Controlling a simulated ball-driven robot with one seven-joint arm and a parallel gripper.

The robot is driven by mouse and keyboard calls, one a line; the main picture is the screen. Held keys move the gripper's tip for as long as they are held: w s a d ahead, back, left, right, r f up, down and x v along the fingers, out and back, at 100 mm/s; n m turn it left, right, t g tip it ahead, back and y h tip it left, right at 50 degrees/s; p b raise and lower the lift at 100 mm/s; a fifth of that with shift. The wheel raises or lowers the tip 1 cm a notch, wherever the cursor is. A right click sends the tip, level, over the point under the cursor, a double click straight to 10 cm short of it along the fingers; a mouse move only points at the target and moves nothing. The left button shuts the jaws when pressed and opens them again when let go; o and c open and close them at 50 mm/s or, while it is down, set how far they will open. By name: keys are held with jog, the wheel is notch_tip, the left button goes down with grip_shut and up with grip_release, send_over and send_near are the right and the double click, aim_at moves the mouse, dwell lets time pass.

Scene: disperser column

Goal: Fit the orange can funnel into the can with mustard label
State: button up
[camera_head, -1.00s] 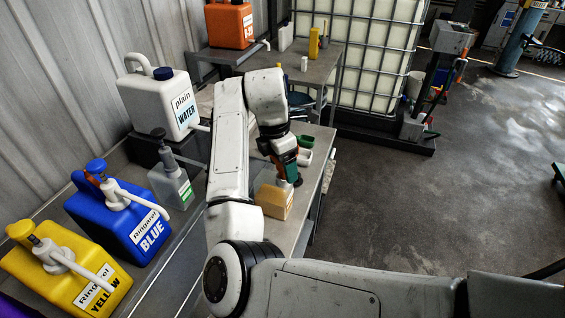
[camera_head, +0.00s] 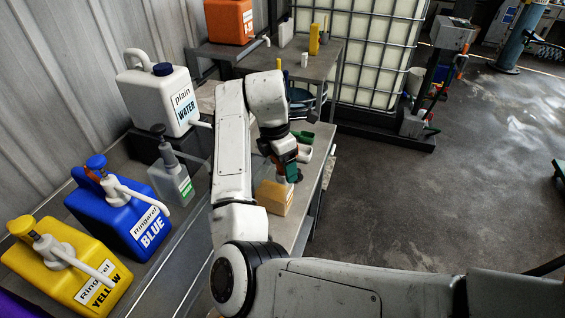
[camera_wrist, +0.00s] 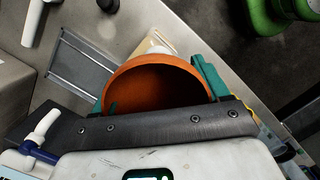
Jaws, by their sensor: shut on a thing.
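The orange can funnel (camera_wrist: 160,85) sits between the green fingers of my gripper (camera_wrist: 155,90) in the wrist view, its wide round mouth facing the camera. My gripper (camera_head: 291,170) is shut on it and shows in the head view over the narrow bench. Beyond the funnel's rim, a pale tan thing (camera_wrist: 147,42) with a white round part shows partly. I cannot make out a mustard label in either view; the funnel hides much of what lies beneath it.
A tan block (camera_head: 274,198) stands on the bench (camera_head: 300,225) close to my gripper. Green and white containers (camera_head: 303,142) stand just behind it. The blue jug (camera_head: 120,215), yellow jug (camera_head: 65,265) and white water jug (camera_head: 158,100) line the left.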

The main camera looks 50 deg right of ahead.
jog(key=shift+f, duration=0.9)
dwell(0.4)
jog(key=o, duration=1.1)
jog(key=r, duration=0.3)
jog(key=a+r, duration=0.1)
jog(key=r, duration=0.6)
jog(key=shift+w+a+r, duration=0.15)
jog(key=shift+w+r, duration=0.15)
jog(key=shift+w, duration=0.1)
